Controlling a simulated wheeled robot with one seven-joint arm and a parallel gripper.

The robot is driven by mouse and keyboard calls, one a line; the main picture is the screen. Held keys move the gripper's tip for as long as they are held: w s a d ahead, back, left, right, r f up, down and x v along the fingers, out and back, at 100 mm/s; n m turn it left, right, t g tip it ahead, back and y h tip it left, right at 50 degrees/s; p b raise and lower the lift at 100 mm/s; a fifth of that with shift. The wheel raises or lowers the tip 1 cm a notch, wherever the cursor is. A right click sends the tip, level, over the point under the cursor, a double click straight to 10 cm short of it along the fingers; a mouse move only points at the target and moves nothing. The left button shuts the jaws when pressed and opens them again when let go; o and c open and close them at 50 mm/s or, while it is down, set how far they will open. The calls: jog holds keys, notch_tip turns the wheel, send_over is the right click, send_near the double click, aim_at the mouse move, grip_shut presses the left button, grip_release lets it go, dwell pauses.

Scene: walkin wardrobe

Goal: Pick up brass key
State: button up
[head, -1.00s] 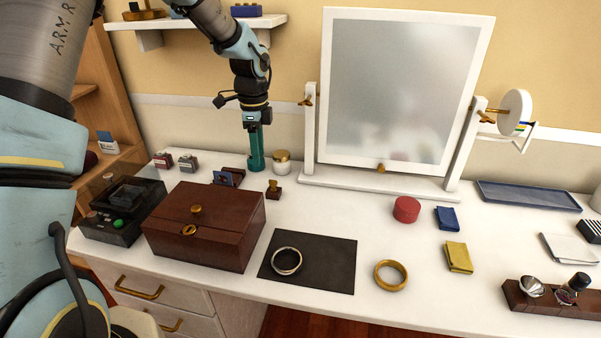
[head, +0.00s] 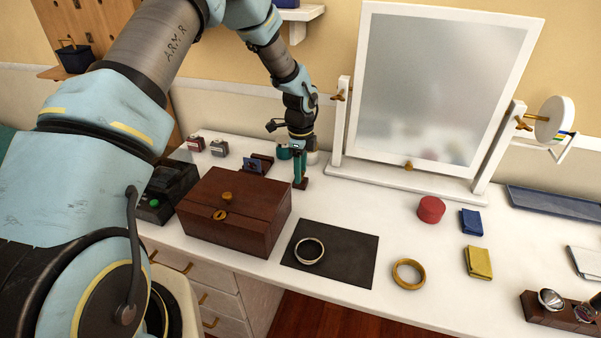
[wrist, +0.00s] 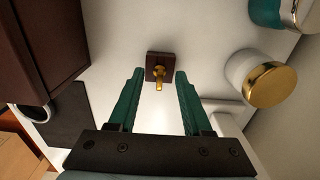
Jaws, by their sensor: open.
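The brass key (wrist: 158,83) stands on a small dark wooden block (wrist: 151,62), just beyond and between my fingertips in the wrist view. My gripper (wrist: 159,74) is open, with one teal finger on either side of the key and a gap to each. In the head view my gripper (head: 299,181) points down at the small block, behind the brown jewelry box. There the fingers mostly hide the key. I cannot tell whether the fingertips are level with it.
The brown box (head: 232,208) stands close to the left. White and teal jars with gold lids, one white jar (wrist: 240,70), stand near on the right. The mirror stand (head: 400,178) is to the right. A dark mat (head: 340,250) with a ring lies in front.

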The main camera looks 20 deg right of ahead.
jog(key=shift+f, duration=0.25)
grip_shut()
dwell(0.4)
